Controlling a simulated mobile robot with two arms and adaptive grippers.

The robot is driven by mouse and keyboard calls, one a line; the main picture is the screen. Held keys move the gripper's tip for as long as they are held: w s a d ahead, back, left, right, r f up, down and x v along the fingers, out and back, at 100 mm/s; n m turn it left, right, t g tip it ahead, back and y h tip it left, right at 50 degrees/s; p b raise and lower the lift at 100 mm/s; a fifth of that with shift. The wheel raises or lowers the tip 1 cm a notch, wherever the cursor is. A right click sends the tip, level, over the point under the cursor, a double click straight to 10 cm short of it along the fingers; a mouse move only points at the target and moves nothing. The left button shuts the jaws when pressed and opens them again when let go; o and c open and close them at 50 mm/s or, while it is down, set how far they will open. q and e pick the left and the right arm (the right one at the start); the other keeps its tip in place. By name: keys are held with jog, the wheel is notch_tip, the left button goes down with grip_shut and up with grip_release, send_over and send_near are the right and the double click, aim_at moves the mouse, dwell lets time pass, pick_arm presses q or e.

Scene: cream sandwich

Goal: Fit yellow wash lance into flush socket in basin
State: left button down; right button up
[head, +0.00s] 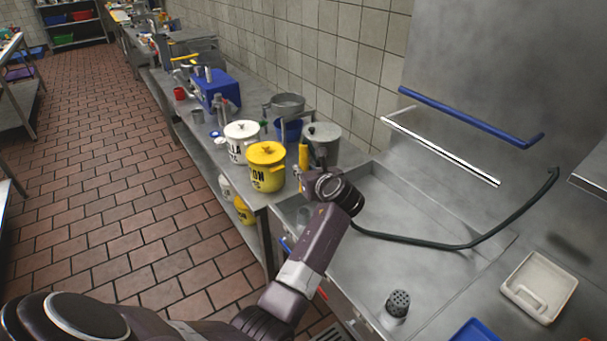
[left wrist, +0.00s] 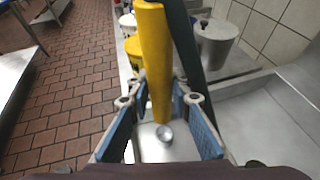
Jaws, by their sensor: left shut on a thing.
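The yellow wash lance (left wrist: 155,60) stands between the two blue-padded fingers of my left gripper (left wrist: 160,108), which is shut on it. In the head view a short yellow end of the lance (head: 303,157) shows above my left gripper (head: 308,182), over the left end of the steel basin (head: 385,205). The lance's lower end points down at a small round grey fitting (left wrist: 164,134) on the basin floor, perhaps the socket. I cannot tell whether they touch. In the head view a pale cylinder shows there (head: 303,216). My right gripper is not in view.
A dark hose (head: 450,247) crosses the basin. Left of the basin stand a yellow lidded tub (head: 266,168), a white tub (head: 240,140) and a grey lidded pot (head: 322,142).

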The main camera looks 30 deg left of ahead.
pick_arm(q)
jog(key=shift+w+a+f, duration=0.2)
jog(key=shift+f, duration=0.3)
jog(key=shift+w+a+f, duration=0.15)
jog(key=shift+f, duration=0.3)
jog(key=shift+r+p, duration=0.1)
jog(key=shift+p, duration=0.7)
jog(key=shift+f+b, duration=1.5)
jog(key=shift+f, duration=1.6)
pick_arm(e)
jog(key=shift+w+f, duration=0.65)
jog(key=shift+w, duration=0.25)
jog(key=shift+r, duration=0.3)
pick_arm(q)
jog(key=shift+p, duration=0.5)
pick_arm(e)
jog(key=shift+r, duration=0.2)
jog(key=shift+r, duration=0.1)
pick_arm(q)
jog(key=shift+p, duration=0.4)
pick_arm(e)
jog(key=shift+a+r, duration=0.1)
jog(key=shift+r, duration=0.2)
